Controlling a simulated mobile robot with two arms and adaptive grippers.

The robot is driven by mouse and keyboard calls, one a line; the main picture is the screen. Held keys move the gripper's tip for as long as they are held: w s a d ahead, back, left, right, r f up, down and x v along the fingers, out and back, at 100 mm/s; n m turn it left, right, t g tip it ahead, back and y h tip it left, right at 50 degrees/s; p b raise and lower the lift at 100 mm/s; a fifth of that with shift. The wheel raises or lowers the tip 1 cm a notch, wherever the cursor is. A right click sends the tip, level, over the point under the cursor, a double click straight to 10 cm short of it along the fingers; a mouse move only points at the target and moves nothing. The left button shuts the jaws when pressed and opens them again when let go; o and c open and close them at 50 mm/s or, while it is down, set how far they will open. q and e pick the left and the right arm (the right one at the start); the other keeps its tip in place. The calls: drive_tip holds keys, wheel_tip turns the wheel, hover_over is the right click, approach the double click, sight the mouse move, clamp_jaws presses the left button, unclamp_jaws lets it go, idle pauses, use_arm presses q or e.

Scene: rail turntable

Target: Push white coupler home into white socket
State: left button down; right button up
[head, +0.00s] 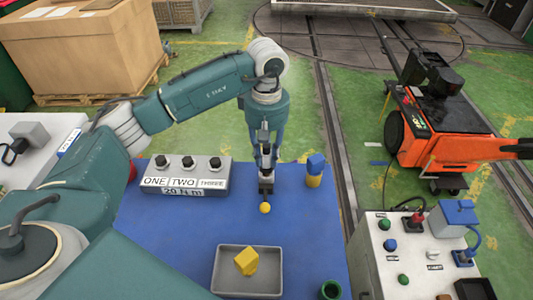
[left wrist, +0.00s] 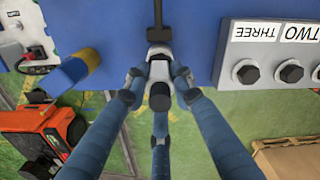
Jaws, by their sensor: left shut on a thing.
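My left gripper (head: 265,168) points down over the blue table top, right of the grey ONE/TWO/THREE box. In the left wrist view its fingers close on a pale grey-white thing (left wrist: 160,66) with a dark end and a thin black stem. I cannot tell whether this is the white coupler. The right-hand panel (head: 372,262) carries a red coupler (head: 416,217), a pale grey box (head: 441,223) with an open blue lid, and a blue coupler (head: 464,255). I cannot make out a clearly white socket. My right gripper is out of view.
An orange cart (head: 440,148) stands beyond the panel.

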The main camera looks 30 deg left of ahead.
use_arm(q)
drive_tip(key=shift+f+b, duration=0.7)
drive_tip(key=shift+f, duration=0.25)
drive_tip(key=c, duration=1.4)
unclamp_jaws()
wheel_tip(320, 180, up, 12)
drive_tip(key=shift+f, duration=0.1)
